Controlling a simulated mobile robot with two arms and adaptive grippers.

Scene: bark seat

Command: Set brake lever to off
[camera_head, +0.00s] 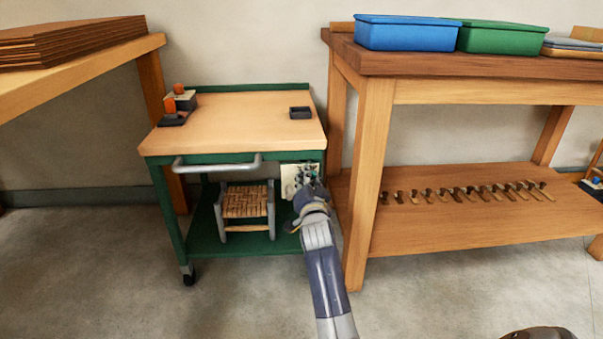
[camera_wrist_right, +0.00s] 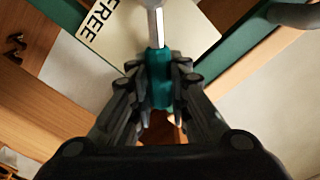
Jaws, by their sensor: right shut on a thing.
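The brake lever (camera_wrist_right: 158,78) has a metal shaft and a teal grip, seen in the right wrist view. My right gripper (camera_wrist_right: 160,105) is shut on the teal grip, with a finger on each side. Behind the lever is a cream plate (camera_wrist_right: 120,38) with the word "FREE" in black. In the head view the plate (camera_head: 288,180) sits at the front right of a green cart (camera_head: 172,215), under its top. My right gripper (camera_head: 308,182) is in front of the plate there and hides most of the lever. My left gripper is not in view.
The cart's top holds an orange-knobbed item (camera_head: 180,100) and a small dark tray (camera_head: 300,113). A grey handle (camera_head: 215,166) crosses its front; a woven stool (camera_head: 245,205) stands on its lower shelf. A wooden workbench (camera_head: 378,130) stands close on the right. Floor in front is clear.

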